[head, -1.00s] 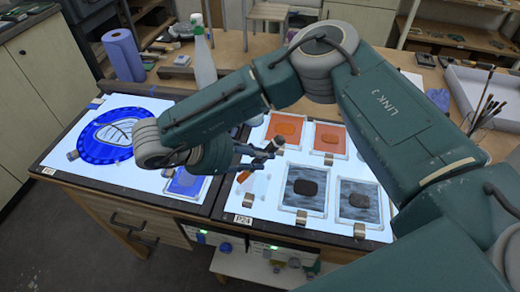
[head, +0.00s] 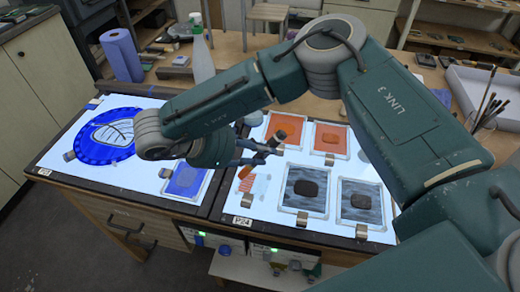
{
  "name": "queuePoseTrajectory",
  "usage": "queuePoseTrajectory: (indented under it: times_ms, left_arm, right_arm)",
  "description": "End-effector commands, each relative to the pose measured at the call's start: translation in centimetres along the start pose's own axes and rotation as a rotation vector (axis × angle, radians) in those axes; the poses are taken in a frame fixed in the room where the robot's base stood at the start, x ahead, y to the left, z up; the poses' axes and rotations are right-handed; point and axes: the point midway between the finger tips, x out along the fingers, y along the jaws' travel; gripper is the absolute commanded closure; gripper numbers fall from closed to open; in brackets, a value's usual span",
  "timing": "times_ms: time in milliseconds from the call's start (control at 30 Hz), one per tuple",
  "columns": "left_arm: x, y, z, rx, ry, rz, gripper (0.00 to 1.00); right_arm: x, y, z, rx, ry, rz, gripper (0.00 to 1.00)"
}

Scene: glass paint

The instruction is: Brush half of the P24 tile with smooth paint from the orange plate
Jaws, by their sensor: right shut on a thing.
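My right gripper (head: 262,148) reaches over the light table from the upper right and is shut on a dark, slim brush (head: 276,139). The brush is tilted, with its lower end toward the clear tile. That P24 tile (head: 262,187) lies just behind the "P24" label (head: 242,221) and bears an orange patch on its left part. Whether the bristles touch it I cannot tell. Two orange plates lie at the back, one left (head: 286,122) and one right (head: 330,132); each has a darker orange blob. My left gripper is out of view.
Two grey streaked plates (head: 305,203) (head: 359,216) with dark blobs lie right of the tile. A blue plate (head: 187,184) and a round blue leaf piece (head: 78,137) lie left. A white bottle (head: 200,55) and a brush tray (head: 491,97) stand behind.

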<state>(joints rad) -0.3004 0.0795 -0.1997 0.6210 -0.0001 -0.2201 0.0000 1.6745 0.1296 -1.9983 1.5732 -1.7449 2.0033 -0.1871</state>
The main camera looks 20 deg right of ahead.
Motion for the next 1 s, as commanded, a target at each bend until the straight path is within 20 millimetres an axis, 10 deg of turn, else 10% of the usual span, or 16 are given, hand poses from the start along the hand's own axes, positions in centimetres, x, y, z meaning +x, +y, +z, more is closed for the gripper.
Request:
queuePoseTrajectory:
  times_ms: [1000]
  left_arm:
    - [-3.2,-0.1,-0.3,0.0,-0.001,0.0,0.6]
  right_arm:
    - [-3.8,0.4,-3.2,-0.001,0.0,-0.001,1.0]
